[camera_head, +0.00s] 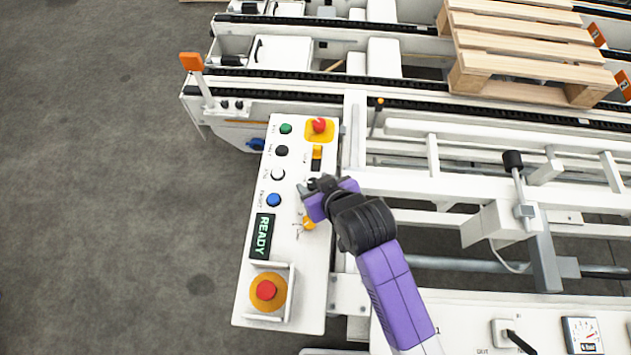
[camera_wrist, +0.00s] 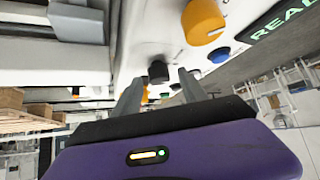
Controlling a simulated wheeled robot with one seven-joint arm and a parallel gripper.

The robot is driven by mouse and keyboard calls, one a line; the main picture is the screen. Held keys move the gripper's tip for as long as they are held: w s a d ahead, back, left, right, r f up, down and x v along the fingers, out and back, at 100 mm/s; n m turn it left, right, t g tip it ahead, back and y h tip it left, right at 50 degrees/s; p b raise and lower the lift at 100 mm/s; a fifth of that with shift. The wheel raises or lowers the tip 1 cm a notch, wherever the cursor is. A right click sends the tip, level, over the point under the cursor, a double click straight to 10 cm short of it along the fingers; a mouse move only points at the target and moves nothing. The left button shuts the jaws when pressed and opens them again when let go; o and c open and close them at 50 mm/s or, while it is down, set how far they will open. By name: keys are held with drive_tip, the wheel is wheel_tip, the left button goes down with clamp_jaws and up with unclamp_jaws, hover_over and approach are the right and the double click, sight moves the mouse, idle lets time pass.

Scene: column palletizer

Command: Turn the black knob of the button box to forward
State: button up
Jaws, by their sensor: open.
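The button box (camera_head: 309,270) is a white panel with coloured buttons, left of centre in the head view. The black knob (camera_wrist: 158,72) shows in the wrist view, on the panel face between my two fingertips, with a gap visible on each side. In the head view my gripper (camera_head: 308,188) covers the knob's place, in the right column of controls. My gripper is open and empty; its grey fingers also show in the wrist view (camera_wrist: 159,80). I cannot tell which position the knob points to.
A yellow knob (camera_wrist: 203,22) sits close to my fingers. A blue button (camera_head: 273,200), a READY display (camera_head: 262,236) and a guarded red button (camera_head: 266,290) are on the same panel. White conveyor rails and a wooden pallet (camera_head: 525,40) lie beyond. Grey floor at left is clear.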

clamp_jaws()
drive_tip(key=shift+m, duration=0.3)
drive_tip(key=shift+m+h+p, duration=0.3)
drive_tip(key=shift+h+p, duration=0.1)
drive_tip(key=shift+p, duration=0.05)
drive_tip(key=shift+a+m+t+h, duration=0.2)
drive_tip(key=shift+m+t+h, duration=0.3)
drive_tip(key=shift+m+h, duration=0.45)
drive_tip(key=m+h, duration=0.2)
drive_tip(key=m+h+b, duration=0.1)
drive_tip(key=m+h, duration=0.1)
drive_tip(key=m, duration=0.1)
drive_tip(key=shift+a+m, duration=0.2)
drive_tip(key=shift+m, duration=0.15)
